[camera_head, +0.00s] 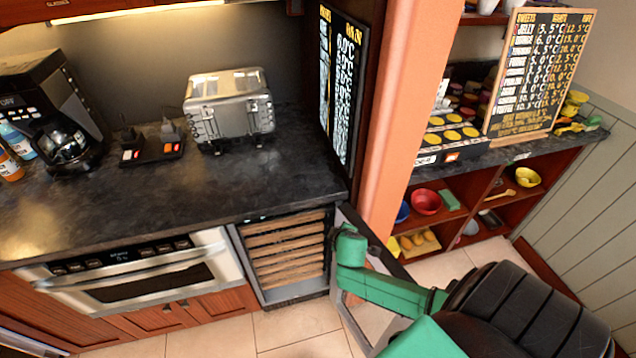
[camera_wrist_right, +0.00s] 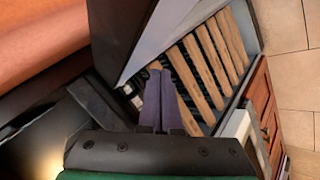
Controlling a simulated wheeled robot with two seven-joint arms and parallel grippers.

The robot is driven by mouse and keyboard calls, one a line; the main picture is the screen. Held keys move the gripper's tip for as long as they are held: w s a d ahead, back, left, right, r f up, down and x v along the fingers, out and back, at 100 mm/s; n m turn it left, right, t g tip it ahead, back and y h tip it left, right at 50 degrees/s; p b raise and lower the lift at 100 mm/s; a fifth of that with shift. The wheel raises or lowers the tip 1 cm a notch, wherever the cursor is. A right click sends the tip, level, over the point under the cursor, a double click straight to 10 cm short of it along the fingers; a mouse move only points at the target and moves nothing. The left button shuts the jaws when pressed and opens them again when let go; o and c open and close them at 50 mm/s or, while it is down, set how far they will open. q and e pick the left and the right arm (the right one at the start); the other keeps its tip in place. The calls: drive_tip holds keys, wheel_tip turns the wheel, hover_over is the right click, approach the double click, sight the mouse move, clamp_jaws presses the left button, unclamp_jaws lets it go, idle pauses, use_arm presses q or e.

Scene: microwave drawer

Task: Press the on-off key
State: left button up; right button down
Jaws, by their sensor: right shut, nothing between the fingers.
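My right gripper (camera_wrist_right: 156,75) is shut and empty in the wrist view. Its dark fingers point into the upper part of the wine cooler, beside the wooden racks (camera_wrist_right: 203,72). A small dark panel with pale marks (camera_wrist_right: 130,93) shows just left of the fingers; I cannot tell whether they touch it or which mark is the on-off key. In the head view my green right arm reaches the open cooler (camera_head: 287,255), and its fingers cannot be made out. My left gripper is not in view.
The cooler's glass door stands open beside my right arm, next to an orange post (camera_head: 400,110). A toaster (camera_head: 229,106), a coffee maker (camera_head: 55,110) and a switch block (camera_head: 150,150) stand on the dark counter (camera_head: 200,190). Shelves stand at the right.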

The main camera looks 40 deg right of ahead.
drive_tip(key=w+d+b, duration=0.2)
drive_tip(key=w+b, duration=0.2)
drive_tip(key=w, duration=0.4)
drive_tip(key=shift+w+d+r+b, duration=0.2)
drive_tip(key=shift+d+r+b, duration=0.1)
drive_tip(key=shift+d+b, duration=0.1)
idle(2.0)
drive_tip(key=shift+w+d+r, duration=0.15)
drive_tip(key=shift+w, duration=0.2)
